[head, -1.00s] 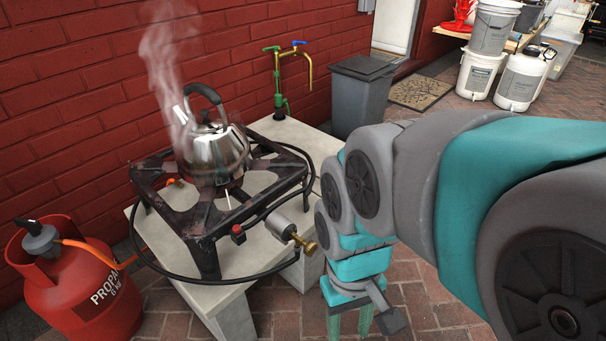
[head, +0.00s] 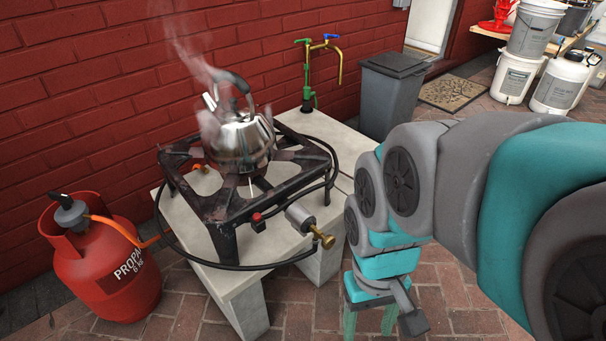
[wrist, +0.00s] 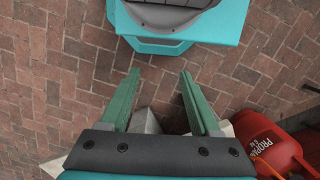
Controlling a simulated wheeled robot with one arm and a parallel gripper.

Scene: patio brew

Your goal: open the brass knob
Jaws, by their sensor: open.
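The brass knob (head: 322,237) sticks out from the end of a silver cylindrical regulator (head: 300,217) at the front right of the black burner stand (head: 225,206). My gripper (head: 370,322) hangs to the right of the knob and lower, beside the stone bench, pointing down; its fingertips run out of the bottom of the head view. In the wrist view its two green fingers (wrist: 158,78) are apart with nothing between them but brick paving. The knob is not visible in the wrist view.
A steaming kettle (head: 240,140) stands on the burner, which rests on a pale stone bench (head: 236,283). A red propane cylinder (head: 104,275) stands left, joined by an orange hose (head: 122,232). A black hose (head: 253,267) loops below the knob. Brick floor is clear in front.

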